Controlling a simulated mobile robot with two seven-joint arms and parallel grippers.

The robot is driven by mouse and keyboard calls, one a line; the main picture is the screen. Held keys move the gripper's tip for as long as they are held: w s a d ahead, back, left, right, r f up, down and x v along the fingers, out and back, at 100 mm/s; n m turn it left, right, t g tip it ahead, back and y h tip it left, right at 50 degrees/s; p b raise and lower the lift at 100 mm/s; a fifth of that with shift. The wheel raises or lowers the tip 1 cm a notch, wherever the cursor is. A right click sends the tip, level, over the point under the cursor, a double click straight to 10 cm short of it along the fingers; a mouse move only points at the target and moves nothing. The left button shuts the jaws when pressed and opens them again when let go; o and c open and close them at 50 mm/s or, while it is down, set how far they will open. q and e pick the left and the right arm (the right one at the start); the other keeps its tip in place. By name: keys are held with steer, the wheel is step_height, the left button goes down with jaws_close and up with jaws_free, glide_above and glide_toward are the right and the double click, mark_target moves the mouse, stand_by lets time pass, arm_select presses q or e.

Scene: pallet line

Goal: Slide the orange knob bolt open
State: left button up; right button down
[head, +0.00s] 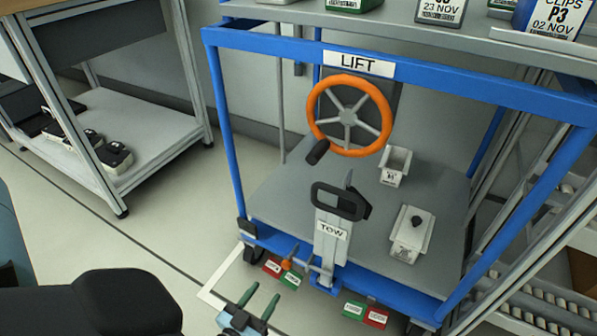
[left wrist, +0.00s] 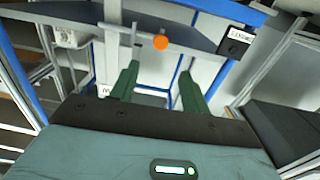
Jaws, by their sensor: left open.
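The orange knob (head: 287,264) of the bolt sits low on the front edge of the blue cart, left of the TOW handle (head: 332,232). In the left wrist view the orange knob (left wrist: 160,42) shows beyond the fingertips, roughly centred between them, beside a thin grey rod (left wrist: 135,42). My left gripper (head: 266,289) is open and empty, just below and left of the knob in the head view. Its two green fingers show apart in the left wrist view (left wrist: 159,74), not touching the knob. My right gripper is not in view.
Red and green tags (head: 272,267) hang at the cart's lower edge near the knob. The orange LIFT wheel (head: 349,114) and two small bins stand above the cart deck (head: 290,200). A workbench (head: 150,125) is at the left; the floor between is clear.

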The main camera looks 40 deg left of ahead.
mark_target(285, 267)
arm_select(q)
steer(key=b+x, duration=0.1)
steer(key=x, duration=0.1)
steer(key=b+x, duration=0.1)
steer(key=x, duration=0.2)
steer(key=f+b+x, duration=0.1)
steer(key=x, duration=0.2)
steer(key=shift+d, duration=0.1)
steer(key=shift+w+b, duration=0.35)
steer(key=shift+w, duration=0.1)
steer(key=shift+r, duration=0.1)
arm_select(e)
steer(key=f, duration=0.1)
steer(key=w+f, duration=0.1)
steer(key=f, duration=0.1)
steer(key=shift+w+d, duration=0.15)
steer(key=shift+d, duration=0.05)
arm_select(q)
steer(key=c, duration=0.6)
jaws_close()
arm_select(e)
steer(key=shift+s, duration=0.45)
